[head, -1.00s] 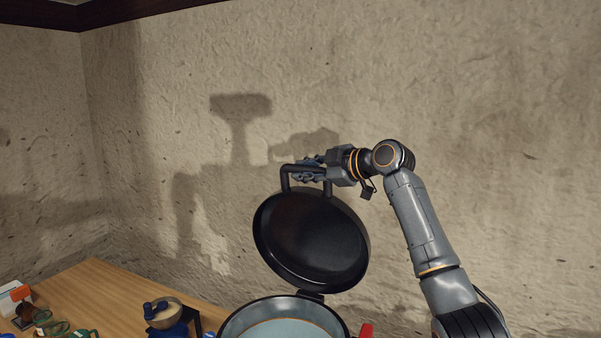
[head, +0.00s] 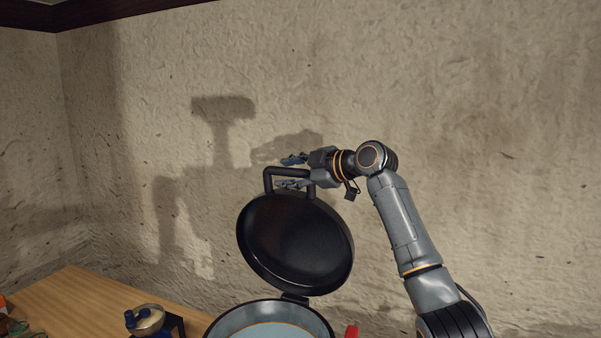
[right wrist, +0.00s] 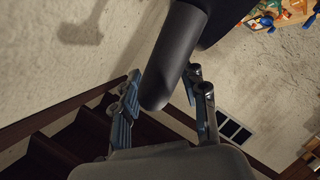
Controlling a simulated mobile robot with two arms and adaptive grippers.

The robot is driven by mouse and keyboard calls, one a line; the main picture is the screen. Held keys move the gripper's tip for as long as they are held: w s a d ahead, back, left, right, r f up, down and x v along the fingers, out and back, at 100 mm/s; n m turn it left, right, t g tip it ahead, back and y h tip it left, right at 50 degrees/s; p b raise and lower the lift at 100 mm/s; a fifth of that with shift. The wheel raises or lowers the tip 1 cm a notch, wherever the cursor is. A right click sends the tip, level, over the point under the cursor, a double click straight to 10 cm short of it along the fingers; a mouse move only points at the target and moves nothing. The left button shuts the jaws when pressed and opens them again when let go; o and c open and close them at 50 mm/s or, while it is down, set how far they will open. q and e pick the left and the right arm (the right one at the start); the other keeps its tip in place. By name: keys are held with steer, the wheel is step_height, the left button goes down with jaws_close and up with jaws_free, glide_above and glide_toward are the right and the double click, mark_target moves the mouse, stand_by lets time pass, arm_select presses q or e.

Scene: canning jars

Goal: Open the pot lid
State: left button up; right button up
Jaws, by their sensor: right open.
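The black pot lid (head: 296,243) stands raised on its hinge at the back of the pot (head: 270,318), its dark inner face toward me. The pot is open, with a pale blue-grey inside; its lower part is cut off by the frame. My right gripper (head: 290,172) is at the lid's handle (head: 268,181) on the top edge, fingers open and pointing left on either side of the handle bar. In the right wrist view the handle (right wrist: 170,75) lies between the two spread fingertips (right wrist: 165,95). My left gripper is not in view.
A wooden table (head: 75,300) extends to the left. On it a small bowl with blue parts (head: 147,319) stands left of the pot. A red item (head: 351,332) shows right of the pot. A rough plaster wall (head: 430,90) stands behind.

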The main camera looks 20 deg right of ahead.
steer(key=v, duration=1.1)
steer(key=shift+s+d, duration=0.2)
